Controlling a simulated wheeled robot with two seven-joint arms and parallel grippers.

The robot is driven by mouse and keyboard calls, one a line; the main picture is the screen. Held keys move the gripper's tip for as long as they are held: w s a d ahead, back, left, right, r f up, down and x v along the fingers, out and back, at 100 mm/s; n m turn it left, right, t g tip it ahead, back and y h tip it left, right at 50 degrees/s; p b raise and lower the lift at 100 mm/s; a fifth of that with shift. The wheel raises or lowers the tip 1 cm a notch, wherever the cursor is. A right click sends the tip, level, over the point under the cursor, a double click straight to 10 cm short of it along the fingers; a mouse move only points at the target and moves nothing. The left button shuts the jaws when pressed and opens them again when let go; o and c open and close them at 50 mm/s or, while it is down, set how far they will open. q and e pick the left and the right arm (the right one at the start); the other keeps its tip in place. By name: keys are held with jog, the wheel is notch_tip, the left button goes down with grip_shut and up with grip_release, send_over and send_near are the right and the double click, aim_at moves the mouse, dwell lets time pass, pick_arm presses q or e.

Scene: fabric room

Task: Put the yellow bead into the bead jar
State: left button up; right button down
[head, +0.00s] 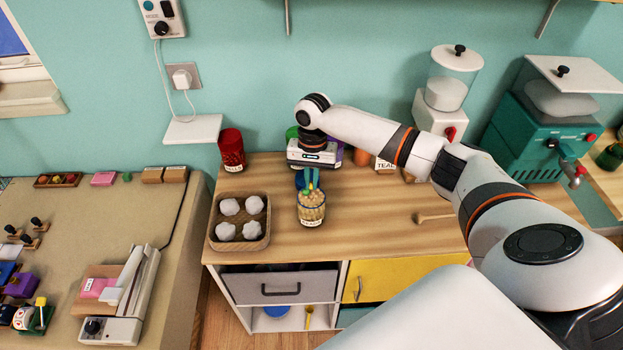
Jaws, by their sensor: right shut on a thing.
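The bead jar (311,214) is a clear labelled jar of pale beads, standing upright on the wooden counter right of the egg-carton-like tray. My right gripper (312,188) comes down from above, with its blue and green fingertips at the jar's mouth. My left gripper is not in view.
A wooden tray (238,247) with white lumps stands left of the jar. A red cup (231,149) is behind it. Tins, including a "TEAL" one (384,166), stand behind my arm. A wooden spoon-like tool (433,217) lies right. Counter between jar and tool is clear.

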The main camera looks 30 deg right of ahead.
jog(key=c, duration=1.5)
grip_release()
jog(key=shift+o, duration=0.2)
jog(key=shift+r, duration=0.1)
notch_tip(320, 180, up, 12)
jog(key=w+d+b, duration=0.1)
jog(key=shift+b, duration=0.35)
